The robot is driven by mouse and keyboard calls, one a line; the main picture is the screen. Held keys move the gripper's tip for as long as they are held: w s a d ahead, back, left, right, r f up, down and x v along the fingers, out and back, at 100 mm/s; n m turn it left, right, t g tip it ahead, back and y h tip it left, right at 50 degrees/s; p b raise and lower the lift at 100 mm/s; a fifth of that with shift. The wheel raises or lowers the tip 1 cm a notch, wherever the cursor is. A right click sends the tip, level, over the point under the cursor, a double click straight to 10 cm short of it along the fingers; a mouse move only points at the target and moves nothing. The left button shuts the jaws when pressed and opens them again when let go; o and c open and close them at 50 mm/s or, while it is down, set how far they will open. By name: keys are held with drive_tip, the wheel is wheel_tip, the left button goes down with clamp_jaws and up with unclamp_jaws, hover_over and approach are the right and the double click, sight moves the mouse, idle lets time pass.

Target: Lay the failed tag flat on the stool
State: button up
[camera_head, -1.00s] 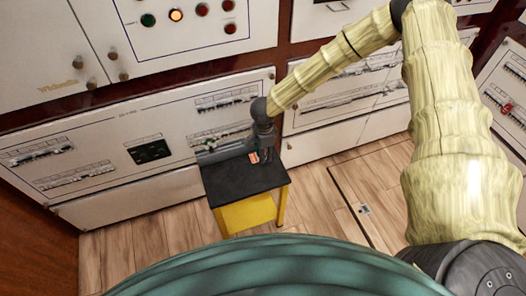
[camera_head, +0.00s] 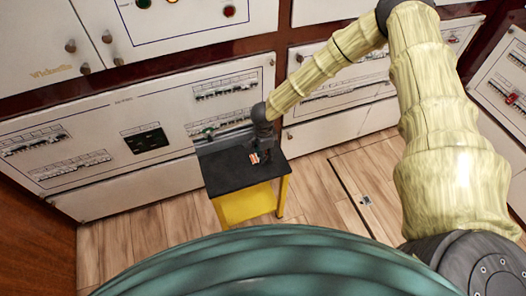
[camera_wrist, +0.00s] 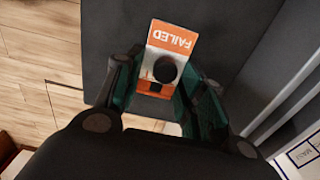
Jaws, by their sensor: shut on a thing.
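The failed tag is an orange and white card with a dark round hole and the word FAILED. In the wrist view the failed tag (camera_wrist: 166,60) is between my gripper's fingers, its printed end sticking out past them. In the head view the failed tag (camera_head: 254,158) shows small at my gripper (camera_head: 262,156), over the stool. The stool (camera_head: 228,180) has a dark flat top and a yellow body. My gripper (camera_wrist: 160,95) is shut on the tag. I cannot tell whether the tag touches the stool top.
A pale breaker panel (camera_head: 100,140) stands right behind the stool, with rows of breakers. Another panel (camera_head: 508,85) at the far right carries a red item. Wooden floor (camera_head: 150,230) lies open left of the stool.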

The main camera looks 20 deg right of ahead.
drive_tip(key=shift+f, duration=0.5)
idle(0.4)
drive_tip(key=o, duration=1)
drive_tip(key=shift+r, duration=0.15)
wheel_tip(320, 180, up, 12)
idle(0.3)
drive_tip(key=s+f+n, duration=0.1)
drive_tip(key=s+f, duration=0.1)
drive_tip(key=s+f+n+h, duration=0.1)
drive_tip(key=s+f, duration=0.1)
drive_tip(key=s, duration=0.1)
drive_tip(key=s+f+n, duration=0.2)
drive_tip(key=shift+s+d+f+t+h, duration=0.25)
drive_tip(key=shift+d+t+h, duration=0.15)
drive_tip(key=s+f+n+y, duration=0.1)
drive_tip(key=s+n, duration=0.5)
drive_tip(key=s, duration=0.8)
drive_tip(key=s+d+f+n+p, duration=0.1)
drive_tip(key=s+n, duration=0.6)
drive_tip(key=s, duration=0.7)
drive_tip(key=shift+s+d+f+g+y, duration=0.15)
drive_tip(key=shift+s+f+g+y, duration=0.25)
drive_tip(key=shift+f, duration=0.5)
